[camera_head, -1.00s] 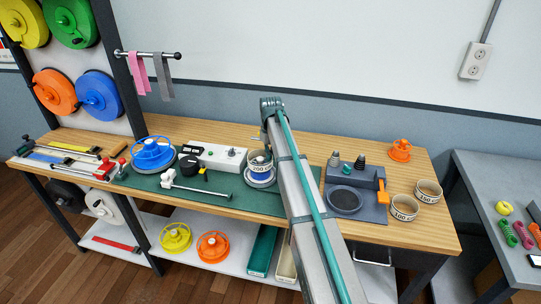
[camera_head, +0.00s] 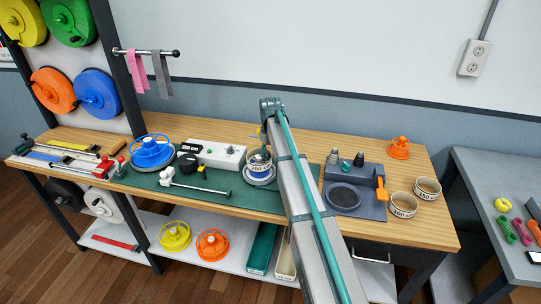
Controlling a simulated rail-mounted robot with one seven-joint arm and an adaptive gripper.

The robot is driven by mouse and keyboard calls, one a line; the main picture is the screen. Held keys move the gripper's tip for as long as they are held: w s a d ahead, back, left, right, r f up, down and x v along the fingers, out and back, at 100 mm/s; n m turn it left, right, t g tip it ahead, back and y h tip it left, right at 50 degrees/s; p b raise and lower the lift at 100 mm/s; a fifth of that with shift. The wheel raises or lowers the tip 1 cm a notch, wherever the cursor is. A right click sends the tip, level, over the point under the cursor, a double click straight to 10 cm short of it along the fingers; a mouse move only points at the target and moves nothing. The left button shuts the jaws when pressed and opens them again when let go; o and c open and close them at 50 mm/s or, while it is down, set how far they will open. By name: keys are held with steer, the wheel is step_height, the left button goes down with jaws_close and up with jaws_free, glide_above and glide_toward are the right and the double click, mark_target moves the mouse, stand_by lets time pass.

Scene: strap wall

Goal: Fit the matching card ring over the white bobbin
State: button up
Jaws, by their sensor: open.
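A card ring (camera_head: 258,168) with a printed "200 G" label sits low over a round pale base on the green mat, just left of my arm. Something blue shows inside it. I cannot make out the white bobbin clearly, as the ring and my arm hide most of it. My gripper (camera_head: 263,152) is mostly hidden behind my arm link; only a small dark part shows at the ring's top, and it is open. Two more labelled card rings stand on the right of the bench, a front one (camera_head: 402,205) and a rear one (camera_head: 427,189).
A grey block with a round recess (camera_head: 344,197) and small cones stands right of my arm. A blue spool (camera_head: 152,152), a white control box (camera_head: 217,154) and a rod tool (camera_head: 196,184) lie left. An orange spool (camera_head: 399,148) stands behind the loose rings.

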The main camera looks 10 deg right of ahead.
steer(key=shift+s+a+f, duration=0.15)
steer(key=shift+a+f, duration=0.05)
steer(key=shift+f, duration=0.25)
steer(key=shift+r, duration=0.25)
step_height(320, 180, up, 12)
steer(key=shift+d+r, duration=0.15)
steer(key=shift+r, duration=0.05)
